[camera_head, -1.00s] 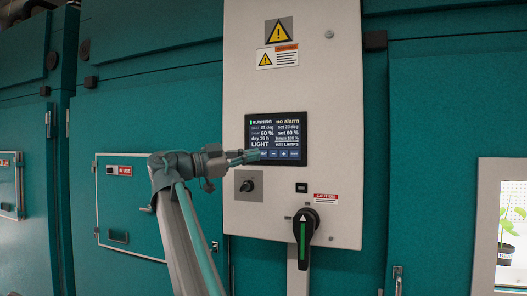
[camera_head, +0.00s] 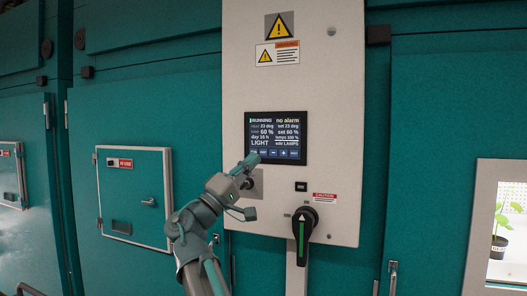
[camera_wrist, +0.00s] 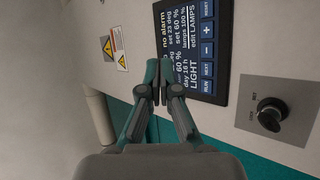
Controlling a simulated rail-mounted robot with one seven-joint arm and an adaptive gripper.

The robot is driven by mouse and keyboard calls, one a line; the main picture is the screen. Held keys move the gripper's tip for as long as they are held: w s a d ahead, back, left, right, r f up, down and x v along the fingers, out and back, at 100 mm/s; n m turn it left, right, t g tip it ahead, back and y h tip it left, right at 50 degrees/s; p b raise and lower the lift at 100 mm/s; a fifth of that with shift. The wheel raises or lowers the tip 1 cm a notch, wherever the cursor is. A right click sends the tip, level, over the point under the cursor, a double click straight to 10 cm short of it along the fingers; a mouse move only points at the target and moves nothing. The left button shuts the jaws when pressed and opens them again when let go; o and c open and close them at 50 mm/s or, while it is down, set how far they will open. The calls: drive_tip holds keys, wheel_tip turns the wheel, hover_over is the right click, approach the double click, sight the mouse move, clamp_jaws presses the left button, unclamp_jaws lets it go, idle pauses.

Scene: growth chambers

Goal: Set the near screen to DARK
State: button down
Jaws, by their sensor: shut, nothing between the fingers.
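The near screen (camera_head: 276,130) is a dark panel on the pale control cabinet. It reads RUNNING, no alarm, set 23 deg, set 60 %, day 16 h, LIGHT, lamps 100 % and edit LAMPS. A row of blue buttons (camera_head: 283,153) runs along its bottom edge. In the wrist view the screen (camera_wrist: 180,50) appears turned sideways, with RUN, NEXT, minus and plus buttons (camera_wrist: 207,50) legible. My gripper (camera_head: 251,160) is shut and empty, its tips at the screen's lower left corner, near RUN. I cannot tell whether they touch. The wrist view also shows its fingertips (camera_wrist: 158,68).
Below the screen are a selector knob (camera_head: 250,184), partly behind my gripper, and a black rotary handle (camera_head: 302,222) with a green stripe. The knob (camera_wrist: 270,114) is clear in the wrist view. Teal chamber doors (camera_head: 440,120) flank the cabinet.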

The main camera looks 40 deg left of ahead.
drive_tip(key=n+y, duration=0.1)
drive_tip(key=n, duration=0.1)
drive_tip(key=a+n+t, duration=0.1)
drive_tip(key=n, duration=0.2)
drive_tip(key=n+y, duration=0.1)
drive_tip(key=n, duration=0.2)
drive_tip(key=shift+s+a+r+y, duration=0.2)
drive_tip(key=shift+s+r+y, duration=0.1)
drive_tip(key=shift+s+r, duration=0.05)
drive_tip(key=shift+w, duration=0.1)
approach(268, 143)
wheel_tip(268, 143, up, 3)
drive_tip(key=w+d, duration=0.1)
drive_tip(key=w, duration=0.1)
drive_tip(key=shift+w, duration=0.55)
drive_tip(key=shift+f+b, duration=0.1)
drive_tip(key=shift+b, duration=0.25)
idle(0.6)
drive_tip(key=shift+w+a+b, duration=0.15)
drive_tip(key=shift+w+b, duration=0.2)
drive_tip(key=shift+w, duration=0.05)
